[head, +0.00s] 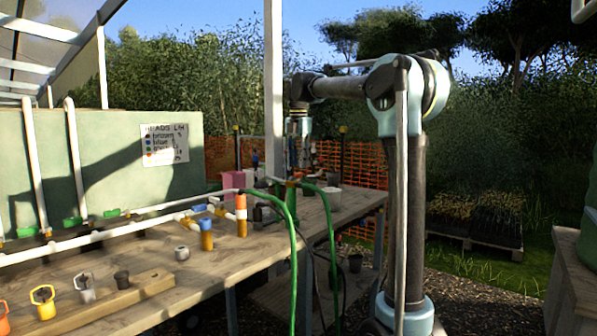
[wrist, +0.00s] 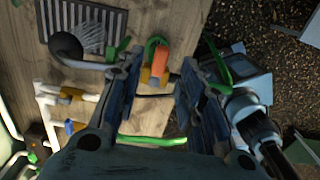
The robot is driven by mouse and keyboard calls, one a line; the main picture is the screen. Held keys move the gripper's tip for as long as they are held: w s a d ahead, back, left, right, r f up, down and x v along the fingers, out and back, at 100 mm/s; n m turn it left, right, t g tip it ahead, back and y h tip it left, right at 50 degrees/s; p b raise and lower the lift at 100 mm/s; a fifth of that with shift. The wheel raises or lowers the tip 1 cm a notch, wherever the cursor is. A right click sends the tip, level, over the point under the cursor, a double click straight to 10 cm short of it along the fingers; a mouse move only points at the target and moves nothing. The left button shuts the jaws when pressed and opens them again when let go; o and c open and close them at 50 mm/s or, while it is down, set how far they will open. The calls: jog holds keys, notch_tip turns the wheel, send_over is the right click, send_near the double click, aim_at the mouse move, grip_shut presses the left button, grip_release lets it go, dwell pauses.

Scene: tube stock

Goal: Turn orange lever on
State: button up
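The orange lever (wrist: 161,60) shows in the wrist view near the top middle, on a pipe fitting with a brass-coloured part beside it. My gripper (wrist: 160,68) is open, with one dark finger on each side of the lever in the picture. Gaps show between the lever and both fingers, and I cannot tell the height between them. In the head view my gripper (head: 298,155) points down above the far end of the bench, and the lever cannot be made out there.
Green hoses (head: 291,255) hang over the edge of the wooden bench (head: 215,272). White pipes (head: 120,232) with coloured fittings run along it. A green lever (wrist: 118,48) sits close left of my fingers. A dark grate (wrist: 95,20) lies on the bench. A white post (head: 273,85) stands beside my arm.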

notch_tip(320, 180, up, 8)
dwell(0.4)
jog(key=s+d+f+m+t, duration=0.1)
jog(key=s+d+f+m, duration=1.3)
jog(key=s+d+f, duration=0.3)
jog(key=s+d+f+m, duration=0.2)
jog(key=s+f+m, duration=0.5)
jog(key=s+f, duration=0.3)
jog(key=s+d+f+m+t, duration=0.1)
jog(key=s+d+f+m, duration=0.2)
jog(key=s+f+m, duration=0.4)
jog(key=s+f, duration=0.3)
jog(key=f, duration=0.6)
jog(key=shift+d+f, duration=0.3)
jog(key=shift+d, duration=0.05)
